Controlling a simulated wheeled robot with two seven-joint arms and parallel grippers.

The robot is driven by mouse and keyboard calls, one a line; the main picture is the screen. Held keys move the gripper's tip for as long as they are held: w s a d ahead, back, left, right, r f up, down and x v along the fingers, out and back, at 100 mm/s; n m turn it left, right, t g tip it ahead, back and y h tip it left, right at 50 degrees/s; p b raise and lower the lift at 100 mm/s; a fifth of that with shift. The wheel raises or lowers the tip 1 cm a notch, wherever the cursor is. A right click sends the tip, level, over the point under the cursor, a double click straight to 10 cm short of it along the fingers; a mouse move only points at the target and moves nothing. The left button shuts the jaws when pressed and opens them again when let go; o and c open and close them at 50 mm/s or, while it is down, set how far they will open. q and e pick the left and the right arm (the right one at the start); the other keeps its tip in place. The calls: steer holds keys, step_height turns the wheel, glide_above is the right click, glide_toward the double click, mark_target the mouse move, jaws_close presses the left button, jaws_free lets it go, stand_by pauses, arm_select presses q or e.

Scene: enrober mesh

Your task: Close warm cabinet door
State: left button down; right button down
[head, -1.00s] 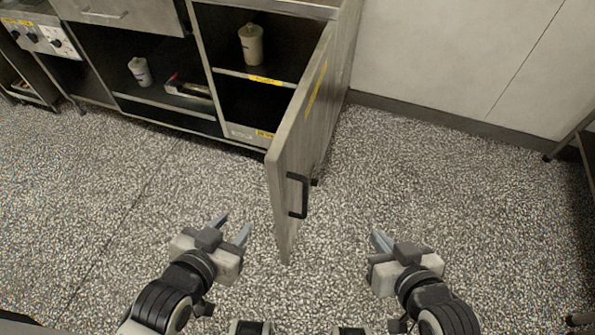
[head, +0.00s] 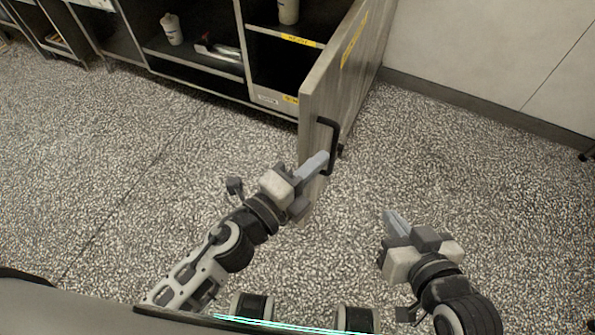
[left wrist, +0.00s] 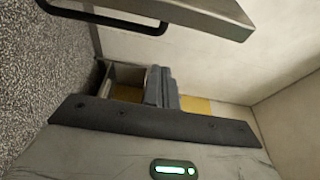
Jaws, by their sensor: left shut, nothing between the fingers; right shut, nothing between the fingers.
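The warm cabinet (head: 278,108) has its grey door (head: 337,82) standing wide open, edge towards me, in the head view. A black bar handle (head: 331,130) is on the door's right face. My left gripper (head: 322,160) is shut and empty, its fingertips by the door's free edge and the lower end of the handle. I cannot tell whether they touch. My right gripper (head: 391,215) is shut and empty over the floor, right of the door and apart from it. The left wrist view shows a grey panel edge (left wrist: 205,14) with a dark bar beside it, close to the camera.
A white container (head: 172,29) and a flat tray (head: 218,52) sit in the open bay left of the cabinet. A pale canister (head: 288,11) stands on the cabinet's shelf. Speckled floor (head: 450,150) is clear right of the door, up to the wall (head: 480,50).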

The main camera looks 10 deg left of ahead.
mark_target(308, 144)
arm_select(q)
steer(key=w, duration=0.1)
steer(key=w+a, duration=0.1)
steer(key=w, duration=0.2)
steer(key=shift+w+a, duration=0.2)
steer(key=shift+a, duration=0.05)
